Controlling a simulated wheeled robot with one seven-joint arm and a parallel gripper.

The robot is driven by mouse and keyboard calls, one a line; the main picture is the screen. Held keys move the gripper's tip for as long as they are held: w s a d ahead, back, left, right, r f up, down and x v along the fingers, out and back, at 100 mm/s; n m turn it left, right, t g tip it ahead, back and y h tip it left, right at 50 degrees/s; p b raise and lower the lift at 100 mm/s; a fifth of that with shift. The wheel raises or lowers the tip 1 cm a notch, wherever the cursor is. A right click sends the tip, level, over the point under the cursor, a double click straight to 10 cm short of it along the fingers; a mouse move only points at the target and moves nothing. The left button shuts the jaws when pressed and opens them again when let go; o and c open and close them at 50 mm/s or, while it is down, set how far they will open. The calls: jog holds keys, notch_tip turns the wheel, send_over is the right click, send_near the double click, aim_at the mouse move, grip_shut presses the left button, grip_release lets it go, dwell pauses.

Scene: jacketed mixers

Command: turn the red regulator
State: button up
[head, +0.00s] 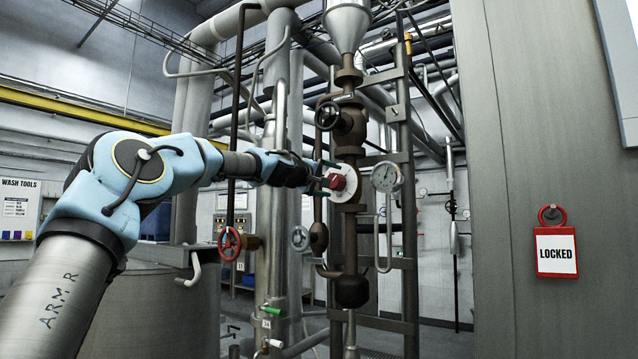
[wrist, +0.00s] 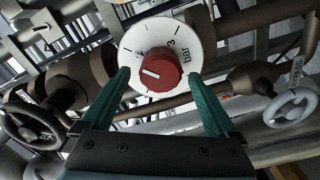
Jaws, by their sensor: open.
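The red regulator is a round red knob (head: 338,182) on a white dial plate, fixed to a brown vertical pipe in the head view. In the wrist view the knob (wrist: 160,76) is in the upper middle, with its white mark pointing left. The white dial (wrist: 180,42) carries ticks, a "3" and the word "bar". My gripper (head: 328,174) is open, with its tips close to the dial. In the wrist view its two green fingers (wrist: 159,77) show on either side of the knob, with gaps. I cannot tell whether the tips are level with the knob.
A pressure gauge (head: 387,177) stands just right of the dial. A black handwheel (head: 328,116) is above, a grey handwheel (head: 300,238) below, and a red handwheel (head: 229,241) lower left. A grey cabinet with a "LOCKED" tag (head: 556,252) fills the right.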

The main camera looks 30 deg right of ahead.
jog(key=b+v, duration=0.6)
jog(key=v, duration=0.3)
jog(key=shift+a, duration=0.15)
jog(key=shift+f, duration=0.1)
jog(key=a+f+m+g+y, duration=0.1)
jog(key=a+f+y, duration=0.15)
jog(key=f, duration=0.75)
jog(key=a+f+m+y, duration=0.1)
jog(key=f+y, duration=0.2)
jog(key=f, duration=0.7)
jog(key=s+a+f+g+y+p, duration=0.15)
jog(key=a+f+y, duration=0.25)
jog(key=a+f, duration=0.85)
jog(key=s+a+f+g+y, duration=0.25)
jog(key=s+a+f, duration=0.45)
jog(key=a+f, duration=0.45)
jog(key=s+a+f+g+y, duration=0.1)
jog(key=s+a+f, duration=0.3)
jog(key=s+a, duration=0.3)
jog(key=s+a+f+g+y+p, duration=0.1)
jog(key=s+a+f+y, duration=0.1)
jog(key=s+a+f, duration=0.3)
jog(key=s+a, duration=0.2)
jog(key=s, duration=0.1)
jog(key=shift+a+f+y, duration=0.15)
jog(key=shift+a+y, duration=0.15)
jog(key=shift+a, duration=0.05)
